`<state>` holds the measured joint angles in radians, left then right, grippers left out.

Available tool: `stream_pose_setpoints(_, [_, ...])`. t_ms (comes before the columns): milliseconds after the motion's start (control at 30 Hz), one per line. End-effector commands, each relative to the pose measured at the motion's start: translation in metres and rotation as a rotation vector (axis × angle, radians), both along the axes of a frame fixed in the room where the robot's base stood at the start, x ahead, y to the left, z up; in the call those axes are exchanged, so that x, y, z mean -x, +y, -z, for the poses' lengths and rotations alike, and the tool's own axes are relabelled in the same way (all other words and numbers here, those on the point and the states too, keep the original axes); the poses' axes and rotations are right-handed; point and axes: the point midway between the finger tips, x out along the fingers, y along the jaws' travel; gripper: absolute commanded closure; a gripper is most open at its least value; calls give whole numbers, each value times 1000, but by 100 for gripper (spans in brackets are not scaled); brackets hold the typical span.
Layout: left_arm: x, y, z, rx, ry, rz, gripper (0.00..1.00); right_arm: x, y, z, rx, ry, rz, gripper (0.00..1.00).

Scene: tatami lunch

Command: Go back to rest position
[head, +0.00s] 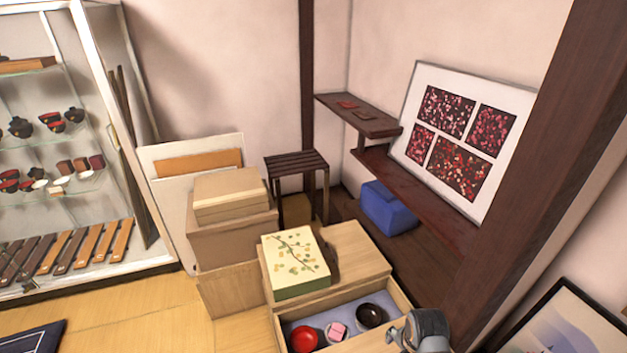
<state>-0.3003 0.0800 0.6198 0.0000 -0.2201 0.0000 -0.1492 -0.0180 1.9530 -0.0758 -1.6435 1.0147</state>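One gripper (400,334), which looks like my right one, shows at the bottom edge, right of centre. It is at the right side of an open wooden drawer (405,301); whether it touches the drawer I cannot tell. Its fingers are small and partly cut off, so open or shut is unclear. My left gripper is not in view. In the drawer are a red bowl (304,339), a pink item (338,329) on a pale dish, and a black bowl (370,315).
A pale green box with a branch pattern (295,262) stands on the wooden chest (350,252). Cardboard boxes (232,240) are stacked behind left. A glass display case (60,140) is at far left. A framed picture (580,325) is at lower right. Tatami at lower left is mostly clear.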

Motion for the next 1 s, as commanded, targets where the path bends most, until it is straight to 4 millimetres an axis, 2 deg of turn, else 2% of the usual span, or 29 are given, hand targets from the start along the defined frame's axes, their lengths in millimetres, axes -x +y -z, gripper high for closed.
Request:
stream_pose_setpoints(33, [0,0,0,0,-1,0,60,13,-5,-4,25,-8,-98,17])
stream_pose_setpoints(200, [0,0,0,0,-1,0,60,45,-14,-25,112,-37,-457,17])
stream_pose_setpoints(567, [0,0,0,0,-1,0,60,94,-15,-71,276,-71,-1052,17])
stream_pose_setpoints(600, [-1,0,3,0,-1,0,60,97,-15,-68,287,-70,-1097,17])
stream_pose_setpoints(633, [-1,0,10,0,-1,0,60,94,-16,-52,282,-66,-1088,17])
stream_pose_setpoints(867, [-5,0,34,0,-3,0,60,83,-21,31,267,-45,-1078,17])
stream_pose_setpoints(1000, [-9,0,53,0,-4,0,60,81,-25,92,256,-29,-1073,17])
